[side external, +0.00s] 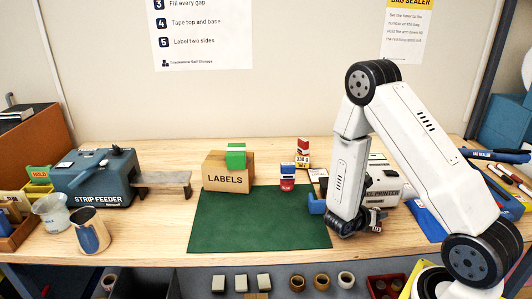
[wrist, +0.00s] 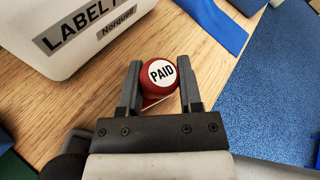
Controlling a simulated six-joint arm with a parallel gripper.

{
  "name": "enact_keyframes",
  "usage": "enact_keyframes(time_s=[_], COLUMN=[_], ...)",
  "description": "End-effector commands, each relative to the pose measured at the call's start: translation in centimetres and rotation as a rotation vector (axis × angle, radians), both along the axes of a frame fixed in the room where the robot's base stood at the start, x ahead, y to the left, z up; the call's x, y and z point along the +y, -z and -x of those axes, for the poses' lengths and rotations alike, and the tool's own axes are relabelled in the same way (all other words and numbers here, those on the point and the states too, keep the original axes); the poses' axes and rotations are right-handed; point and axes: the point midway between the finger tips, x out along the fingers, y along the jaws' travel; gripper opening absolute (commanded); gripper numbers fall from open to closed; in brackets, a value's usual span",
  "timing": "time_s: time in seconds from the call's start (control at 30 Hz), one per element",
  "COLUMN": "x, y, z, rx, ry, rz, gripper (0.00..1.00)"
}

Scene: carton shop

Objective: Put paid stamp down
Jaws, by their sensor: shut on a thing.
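The paid stamp (wrist: 161,73) has a round red top with a white disc reading PAID. In the wrist view it sits between the two dark fingers of my gripper (wrist: 160,66), which is shut on it. Its lower part is mostly hidden, and I cannot tell whether it touches the table. In the side view my gripper (side external: 375,224) is low, right of the green mat (side external: 240,232) and in front of the label printer (side external: 384,192). The stamp cannot be made out there.
The strip feeder (side external: 95,180) and metal jug (side external: 90,232) are at left. Much of the mat is clear.

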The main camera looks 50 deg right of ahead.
Motion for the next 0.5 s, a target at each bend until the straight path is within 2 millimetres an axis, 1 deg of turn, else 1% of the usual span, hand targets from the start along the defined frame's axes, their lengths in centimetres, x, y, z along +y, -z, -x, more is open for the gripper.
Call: enact_keyframes(time_s=[0.03, 0.07, 0.5], x=[0.0, -0.01, 0.0], y=[0.05, 0.04, -0.15], z=[-0.01, -0.01, 0.01], rx=[0.0, 0.0, 0.0], ry=[0.0, 0.0, 0.0], rz=[0.0, 0.0, 0.0], gripper=[0.52, 0.6, 0.6])
